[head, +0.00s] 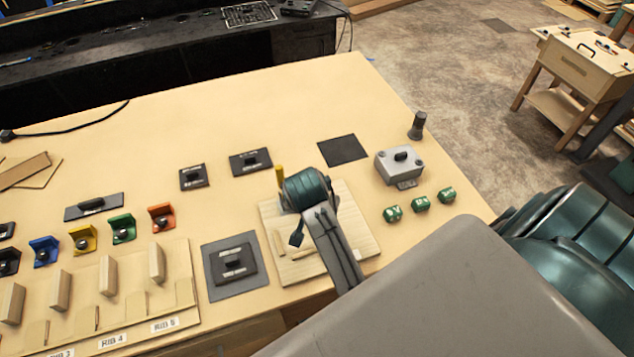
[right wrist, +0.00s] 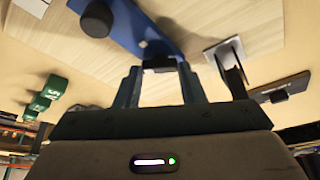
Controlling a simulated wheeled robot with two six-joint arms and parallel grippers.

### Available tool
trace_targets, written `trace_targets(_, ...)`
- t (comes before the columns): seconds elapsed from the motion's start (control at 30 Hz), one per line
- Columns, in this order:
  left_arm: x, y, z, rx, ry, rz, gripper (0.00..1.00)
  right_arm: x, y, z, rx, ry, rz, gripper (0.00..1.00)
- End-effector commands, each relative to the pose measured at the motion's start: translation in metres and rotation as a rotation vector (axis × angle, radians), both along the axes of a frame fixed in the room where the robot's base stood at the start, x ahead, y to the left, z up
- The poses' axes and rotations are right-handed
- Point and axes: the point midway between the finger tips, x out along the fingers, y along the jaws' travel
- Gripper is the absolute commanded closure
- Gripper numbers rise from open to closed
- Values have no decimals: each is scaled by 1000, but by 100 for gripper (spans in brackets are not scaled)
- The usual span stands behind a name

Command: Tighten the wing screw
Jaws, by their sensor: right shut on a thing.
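My right gripper (right wrist: 162,72) is shut on a small black piece (right wrist: 160,63) that looks like the wing screw's head. The piece sits at the near end of a blue plate (right wrist: 128,24) with a dark round knob (right wrist: 97,19). The plate lies over a pale wooden board (right wrist: 195,72). In the head view my right wrist is over the wooden board (head: 353,232) and hides most of the work. My left gripper is not in view.
A grey box (head: 400,166) and several green blocks (head: 421,204) stand right of the board. A black square pad (head: 343,150) lies behind it. A dark square base (head: 232,264) and a rib rack (head: 130,295) are at left. The back middle of the table is clear.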

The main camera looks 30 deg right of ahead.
Motion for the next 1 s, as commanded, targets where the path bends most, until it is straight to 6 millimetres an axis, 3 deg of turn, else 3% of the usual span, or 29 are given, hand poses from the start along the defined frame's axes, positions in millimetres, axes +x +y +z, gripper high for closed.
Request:
trace_targets(0.7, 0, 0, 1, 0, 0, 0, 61, 3, 0, 4, -1, -12, -71, 87)
trace_targets(0.73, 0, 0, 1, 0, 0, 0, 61, 3, 0, 4, -1, -12, -71, 58)
trace_targets(0.8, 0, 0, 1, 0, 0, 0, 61, 2, 0, 3, -1, -10, -71, 45)
trace_targets(1.0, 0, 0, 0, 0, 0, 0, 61, 1, 0, 2, -1, -5, -71, 42)
